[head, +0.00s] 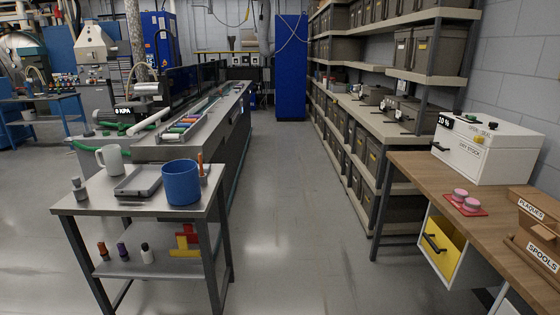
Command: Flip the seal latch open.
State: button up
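A white box (470,158) labelled "DRY STOCK" stands on the wooden desk at the right. A small label near the top of its front seems to read "OPEN" and "SEAL". A small yellow latch-like part (479,139) sits just under that label. Its exact position between the two words is too small to tell. The box's lid looks closed. My gripper is not in view.
The wooden desk (435,177) also holds pink discs on a red mat (466,205) and brown bins (540,215). A yellow drawer (439,246) is below. A metal cart (90,199) with a blue bucket (181,182) stands left. The middle aisle floor (285,210) is clear.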

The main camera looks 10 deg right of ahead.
aim_at(477, 139)
jog(key=i+u, duration=0.2)
jog(key=i, duration=0.4)
jog(key=i+u, duration=0.2)
jog(key=i, duration=0.4)
jog(key=i+l+u, duration=0.2)
jog(key=i, duration=0.4)
jog(key=i+z, duration=0.1)
jog(key=z, duration=0.4)
jog(key=i+j+z, duration=0.1)
jog(key=z, duration=0.4)
jog(key=i+j+z, duration=0.15)
jog(key=z, duration=1.25)
